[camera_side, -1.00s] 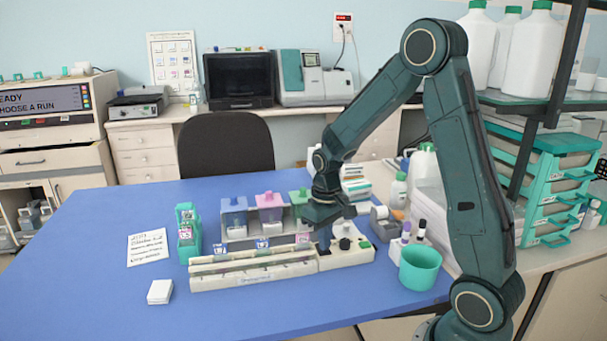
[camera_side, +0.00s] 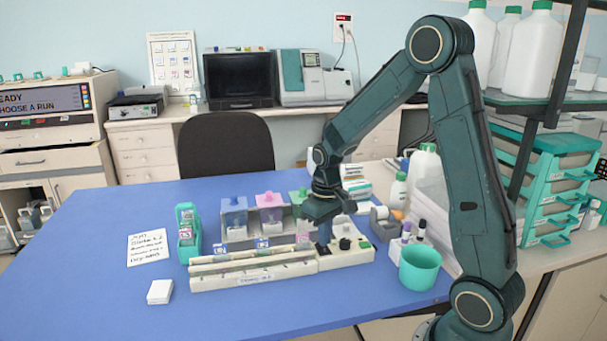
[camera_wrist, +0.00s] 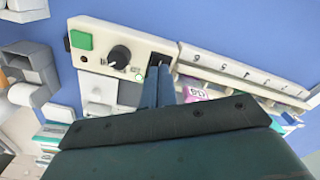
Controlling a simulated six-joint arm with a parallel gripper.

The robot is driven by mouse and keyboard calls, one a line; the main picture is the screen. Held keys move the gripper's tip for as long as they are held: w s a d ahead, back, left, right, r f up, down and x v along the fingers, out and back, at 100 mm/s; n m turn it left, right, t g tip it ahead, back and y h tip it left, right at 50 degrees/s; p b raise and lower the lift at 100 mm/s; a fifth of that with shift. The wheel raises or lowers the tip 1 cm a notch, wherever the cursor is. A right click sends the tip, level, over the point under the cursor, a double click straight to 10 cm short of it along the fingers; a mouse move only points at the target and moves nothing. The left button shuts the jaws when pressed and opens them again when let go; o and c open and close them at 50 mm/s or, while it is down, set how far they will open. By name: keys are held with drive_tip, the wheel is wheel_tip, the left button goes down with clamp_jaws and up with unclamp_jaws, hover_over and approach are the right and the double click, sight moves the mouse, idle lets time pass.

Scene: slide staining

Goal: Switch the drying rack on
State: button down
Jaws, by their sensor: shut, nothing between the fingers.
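The drying rack (camera_side: 235,282) is a long off-white unit on the blue table, with numbered slots along it that also show in the wrist view (camera_wrist: 240,72). Its control box (camera_side: 350,261) is at the right end. In the wrist view the box carries a green square button (camera_wrist: 81,40), a round black knob (camera_wrist: 119,57) with a white pointer, and a dark part at the fingertips. My gripper (camera_side: 323,247) is shut and empty, pointing down at the box's left part. In the wrist view its fingertips (camera_wrist: 158,72) overlap the dark part, so I cannot tell whether they touch it.
Staining jars (camera_side: 234,216) with coloured lids stand behind the rack. A teal slide holder (camera_side: 188,235), a written note (camera_side: 147,247) and a small white block (camera_side: 160,291) are to the left. A teal cup (camera_side: 419,268) is to the right. The front of the table is clear.

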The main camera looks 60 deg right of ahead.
sight(324, 252)
drive_tip(key=shift+r, duration=2.65)
drive_tip(key=shift+a+r, duration=0.1)
drive_tip(key=s+a+r+n+t, duration=0.1)
drive_tip(key=s+a+r+t, duration=0.1)
drive_tip(key=s+a+r, duration=0.3)
drive_tip(key=s+a+r+n+t, duration=0.2)
drive_tip(key=s+a+r, duration=0.4)
drive_tip(key=s, duration=0.5)
drive_tip(key=shift+a+r+t, duration=0.25)
drive_tip(key=shift+a+t, duration=0.55)
drive_tip(key=shift+a, duration=0.2)
drive_tip(key=c, duration=2.1)
unclamp_jaws()
